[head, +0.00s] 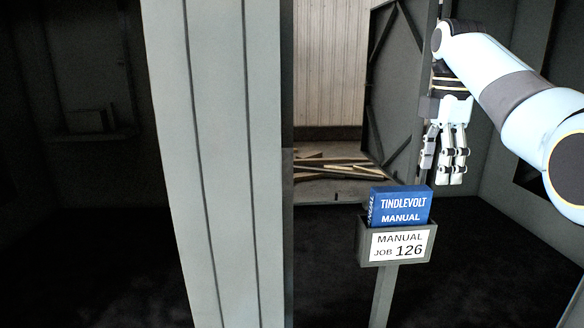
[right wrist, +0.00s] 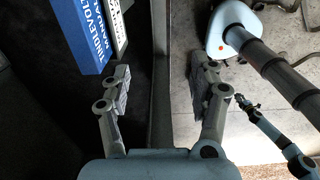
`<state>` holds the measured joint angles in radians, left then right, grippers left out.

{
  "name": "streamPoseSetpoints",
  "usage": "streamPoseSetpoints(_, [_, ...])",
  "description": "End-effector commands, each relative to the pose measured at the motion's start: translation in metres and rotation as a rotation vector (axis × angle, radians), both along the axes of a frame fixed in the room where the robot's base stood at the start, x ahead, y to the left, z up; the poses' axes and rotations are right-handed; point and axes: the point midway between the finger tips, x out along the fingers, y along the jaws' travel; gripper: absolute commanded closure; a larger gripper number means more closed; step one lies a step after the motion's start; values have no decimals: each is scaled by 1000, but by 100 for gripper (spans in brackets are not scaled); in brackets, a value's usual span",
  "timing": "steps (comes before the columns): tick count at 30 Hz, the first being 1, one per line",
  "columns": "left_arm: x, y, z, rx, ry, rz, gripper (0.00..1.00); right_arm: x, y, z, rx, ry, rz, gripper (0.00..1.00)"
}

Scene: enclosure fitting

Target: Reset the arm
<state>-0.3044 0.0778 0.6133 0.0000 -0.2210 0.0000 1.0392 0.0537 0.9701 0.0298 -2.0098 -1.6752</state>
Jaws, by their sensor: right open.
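My right arm (head: 505,85) comes in from the right side of the head view. My right gripper (head: 445,172) hangs from it with its fingers pointing down, empty, above and to the right of a blue manual. In the right wrist view the two fingers of my right gripper (right wrist: 165,85) stand wide apart with nothing between them. The blue Tindlevolt manual (head: 400,206) stands upright in a grey holder (head: 428,246) labelled "Manual Job 126". The manual also shows in the right wrist view (right wrist: 85,35), to the left of the fingers and apart from them.
A grey panel post (head: 215,160) stands tall left of centre. Behind the holder is an opening with wooden boards (head: 335,168) on its floor and an open grey door (head: 395,85). A dim shelf (head: 95,135) is at the left. The floor around the holder looks clear.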

Motion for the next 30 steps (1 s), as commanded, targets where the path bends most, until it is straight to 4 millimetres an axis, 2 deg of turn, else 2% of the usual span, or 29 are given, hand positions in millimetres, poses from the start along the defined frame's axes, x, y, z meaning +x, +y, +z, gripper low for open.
streamPoseSetpoints(1, [12,0,1,0,-17,0,100,0,0,0,0,0,0,39])
streamPoseSetpoints(3, [18,0,-2,0,-29,-1,100,-4,0,-13,0,15,0,39])
streamPoseSetpoints(11, [10,1,-14,1,-16,-1,100,-20,0,-60,0,74,-1,39])
streamPoseSetpoints(17, [14,1,-28,2,-21,-1,100,-44,-1,-116,0,148,-2,39])
streamPoseSetpoints(20, [9,2,-38,2,-14,-1,100,-61,-2,-154,-1,201,-2,39])
streamPoseSetpoints(23, [3,2,-50,2,-6,-1,100,-85,-3,-200,-2,267,-4,39])
streamPoseSetpoints(26, [2,2,-66,2,-4,-1,100,-118,-4,-262,-4,340,-7,39])
streamPoseSetpoints(30, [4,2,-93,2,-7,-1,100,-177,-7,-366,-18,430,-46,39])
